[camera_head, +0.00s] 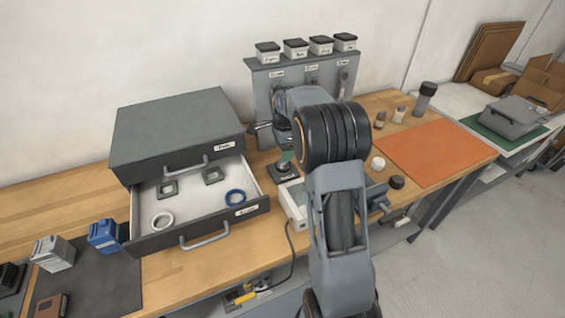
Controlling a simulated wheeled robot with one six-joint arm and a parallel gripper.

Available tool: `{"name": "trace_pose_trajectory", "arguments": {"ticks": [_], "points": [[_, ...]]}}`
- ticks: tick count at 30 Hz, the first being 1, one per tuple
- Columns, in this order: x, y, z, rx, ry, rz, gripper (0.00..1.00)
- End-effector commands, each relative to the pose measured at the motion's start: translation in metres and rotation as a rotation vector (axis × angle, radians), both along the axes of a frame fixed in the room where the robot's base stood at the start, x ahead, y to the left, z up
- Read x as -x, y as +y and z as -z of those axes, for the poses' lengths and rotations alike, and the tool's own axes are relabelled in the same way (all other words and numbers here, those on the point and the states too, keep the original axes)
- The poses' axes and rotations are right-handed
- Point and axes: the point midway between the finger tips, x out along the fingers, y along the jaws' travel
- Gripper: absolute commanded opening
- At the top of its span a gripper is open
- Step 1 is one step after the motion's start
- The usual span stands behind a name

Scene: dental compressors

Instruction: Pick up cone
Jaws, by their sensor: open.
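I cannot make out a clear cone in the head view. A small dark piece with a greenish upper part (285,158) stands on the bench beside the open drawer; it is too small to tell its shape. My arm rises from the bottom and bends left at a large dark joint. My gripper (266,134) is partly hidden by my own arm, just above and left of the greenish piece. It is open, and nothing shows between its fingers.
A grey panel with lidded jars stands behind my arm. A white box (291,204) sits close by. An orange mat (435,148) to the right is clear.

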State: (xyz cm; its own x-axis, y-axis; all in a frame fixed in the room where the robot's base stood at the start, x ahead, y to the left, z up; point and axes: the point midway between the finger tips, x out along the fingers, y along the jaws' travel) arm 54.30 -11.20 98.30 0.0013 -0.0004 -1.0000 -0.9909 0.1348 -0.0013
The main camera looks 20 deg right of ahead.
Motion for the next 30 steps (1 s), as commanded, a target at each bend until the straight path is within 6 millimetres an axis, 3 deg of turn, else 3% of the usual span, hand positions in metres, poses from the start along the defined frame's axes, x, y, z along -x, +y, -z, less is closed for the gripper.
{"name": "trace_pose_trajectory", "arguments": {"ticks": [12, 21, 30], "points": [[-0.006, 0.000, 0.047, 0.000, 0.003, -0.001, 0.71], [-0.006, 0.000, 0.051, 0.000, 0.001, -0.001, 0.71], [-0.006, 0.000, 0.051, 0.000, 0.001, -0.001, 0.44]]}}
